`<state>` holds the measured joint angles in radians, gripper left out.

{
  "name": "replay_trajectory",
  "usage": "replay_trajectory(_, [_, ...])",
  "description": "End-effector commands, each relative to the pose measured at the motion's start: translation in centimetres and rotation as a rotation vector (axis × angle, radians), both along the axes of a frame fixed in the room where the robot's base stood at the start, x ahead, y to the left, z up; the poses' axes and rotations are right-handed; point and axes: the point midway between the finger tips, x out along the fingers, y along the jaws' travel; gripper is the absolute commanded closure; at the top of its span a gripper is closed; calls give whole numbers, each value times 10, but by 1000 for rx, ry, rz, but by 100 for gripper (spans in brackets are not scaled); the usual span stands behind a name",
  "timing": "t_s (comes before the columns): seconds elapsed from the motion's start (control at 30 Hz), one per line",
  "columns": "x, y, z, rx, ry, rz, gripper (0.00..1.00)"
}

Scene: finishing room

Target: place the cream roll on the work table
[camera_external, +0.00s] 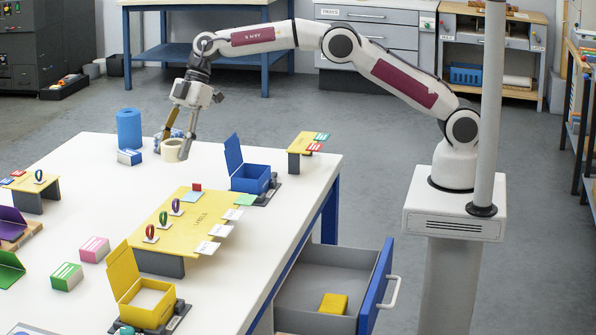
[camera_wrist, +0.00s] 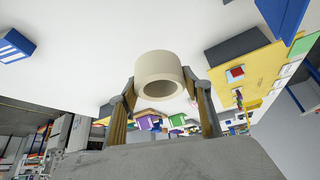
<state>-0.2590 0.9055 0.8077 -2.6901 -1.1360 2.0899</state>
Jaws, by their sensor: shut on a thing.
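The cream roll (camera_external: 172,150) is a short hollow cylinder, held at the far part of the white work table (camera_external: 108,172). My gripper (camera_external: 177,138) is shut on the roll, with one finger on each side of it. In the wrist view the roll (camera_wrist: 160,76) sits between the two fingertips of my gripper (camera_wrist: 161,92), its open end facing the camera. The white table top (camera_wrist: 95,50) fills the background there. I cannot tell whether the roll touches the table or hangs just above it.
A blue roll (camera_external: 129,128) and a blue-and-white box (camera_external: 130,157) stand left of my gripper. An open blue box (camera_external: 250,178) and a yellow label platform (camera_external: 185,235) lie to the right and nearer. A drawer (camera_external: 335,285) stands open at the table's right side. Table between is clear.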

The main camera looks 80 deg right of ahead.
Motion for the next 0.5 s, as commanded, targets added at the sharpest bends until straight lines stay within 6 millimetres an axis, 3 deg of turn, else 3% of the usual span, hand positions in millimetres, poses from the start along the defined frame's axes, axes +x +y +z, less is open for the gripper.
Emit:
replay_trajectory(0.3, [-1, 0, -42, -1, 2, 0, 77])
replay_trajectory(0.5, [0, 0, -53, 0, 0, -1, 77])
